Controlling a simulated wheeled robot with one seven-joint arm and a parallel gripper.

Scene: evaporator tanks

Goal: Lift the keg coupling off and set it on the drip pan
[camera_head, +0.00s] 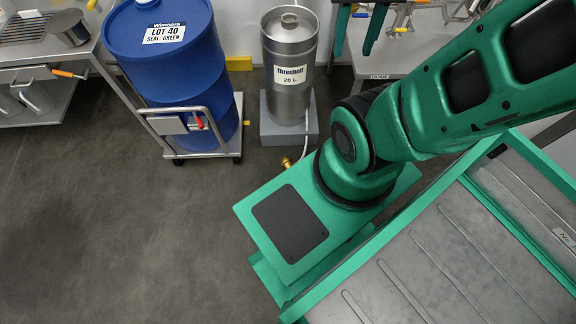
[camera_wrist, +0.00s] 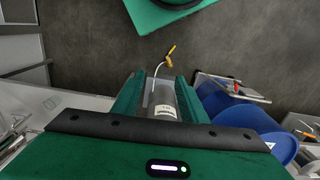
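The steel keg (camera_head: 290,75), labelled Threnholt, stands upright on a grey base (camera_head: 272,128) with a small fitting (camera_head: 289,20) on top. A pale hose runs down its right side to a brass piece (camera_head: 287,162) near the floor. I cannot tell which part is the coupling. The wrist view shows the keg (camera_wrist: 166,100) beyond and between my two green fingers, and a yellow piece (camera_wrist: 169,56) on the hose. My gripper (camera_wrist: 160,80) is open with nothing between its fingertips. A grated tray (camera_head: 24,27), possibly the drip pan, lies on the left bench.
A blue drum (camera_head: 165,50) on a wheeled cart (camera_head: 190,125) stands left of the keg. A metal cup (camera_head: 68,27) stands beside the grated tray. A bench (camera_head: 385,70) is behind to the right. The floor at left front is clear.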

